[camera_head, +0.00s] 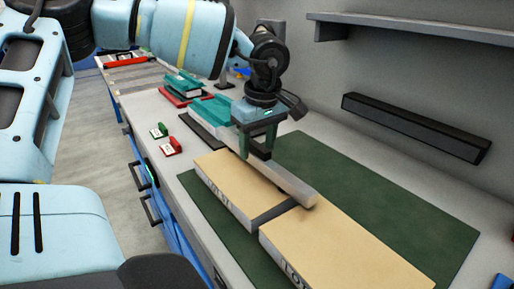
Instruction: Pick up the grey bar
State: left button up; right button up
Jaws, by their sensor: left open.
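The grey bar (293,185) is long and light grey. The bar's far end is partly hidden behind the gripper. My right gripper is not in view.
Two tan blocks with lettered sides (228,180) (335,250) lie on a dark green mat (380,185). Red and green clamps or small parts (171,147) lie at the bench's left edge. A black rail (415,125) and a shelf (420,28) are on the wall.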

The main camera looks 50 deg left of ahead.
aim_at(257, 145)
pick_arm(q)
jog(key=shift+a+f, duration=0.15)
jog(key=shift+f, duration=0.65)
jog(key=shift+a+f, duration=0.15)
jog(key=shift+f, duration=0.6)
grip_shut()
jog(key=shift+r, duration=0.15)
